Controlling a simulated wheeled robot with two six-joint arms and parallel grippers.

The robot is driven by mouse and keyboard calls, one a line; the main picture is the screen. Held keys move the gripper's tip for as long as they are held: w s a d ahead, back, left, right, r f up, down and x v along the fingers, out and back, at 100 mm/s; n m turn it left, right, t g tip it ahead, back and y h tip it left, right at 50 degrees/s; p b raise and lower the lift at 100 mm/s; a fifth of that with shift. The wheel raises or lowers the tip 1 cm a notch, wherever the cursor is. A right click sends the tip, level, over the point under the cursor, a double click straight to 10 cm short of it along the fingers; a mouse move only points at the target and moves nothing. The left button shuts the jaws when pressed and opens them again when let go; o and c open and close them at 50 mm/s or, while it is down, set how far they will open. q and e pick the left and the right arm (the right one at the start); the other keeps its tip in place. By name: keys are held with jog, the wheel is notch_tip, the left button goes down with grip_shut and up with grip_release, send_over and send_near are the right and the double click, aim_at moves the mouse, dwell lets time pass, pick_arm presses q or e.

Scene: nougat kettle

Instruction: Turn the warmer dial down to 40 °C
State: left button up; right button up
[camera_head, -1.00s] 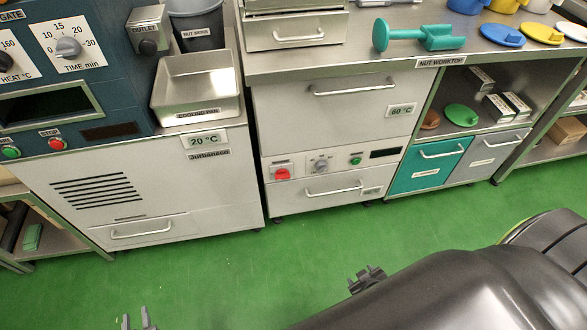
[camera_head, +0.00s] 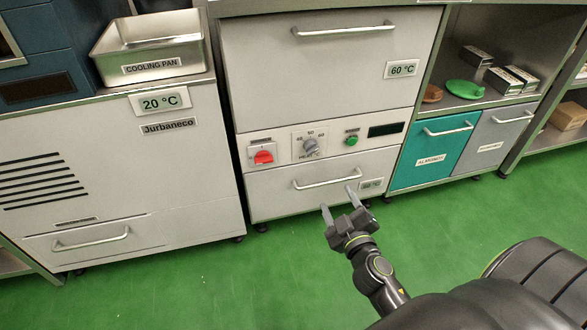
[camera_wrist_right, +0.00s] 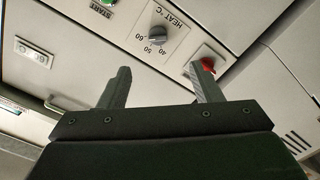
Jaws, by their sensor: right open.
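The warmer's grey heat dial (camera_head: 310,146) sits on the light control strip, between a red switch (camera_head: 263,157) and a green start button (camera_head: 351,141). Its scale shows 40, 50 and 60; I cannot tell exactly where it points. In the right wrist view the dial (camera_wrist_right: 157,35) lies beyond and between the fingers, apart from them. My right gripper (camera_head: 341,199) is open and empty, in front of the lower drawer, below the dial. In the right wrist view the gripper (camera_wrist_right: 160,85) has its fingers spread. My left gripper is not in view.
The upper drawer handle (camera_head: 343,31) and lower drawer handle (camera_head: 330,180) stick out above and below the strip. A dark display (camera_head: 385,130) is right of the start button. The green floor (camera_head: 250,285) in front is clear.

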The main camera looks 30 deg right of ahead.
aim_at(314, 152)
jog(key=shift+t, duration=0.3)
jog(key=x, duration=1.7)
jog(key=shift+w+r+b, duration=0.25)
jog(key=shift+b, duration=0.05)
jog(key=c, duration=1)
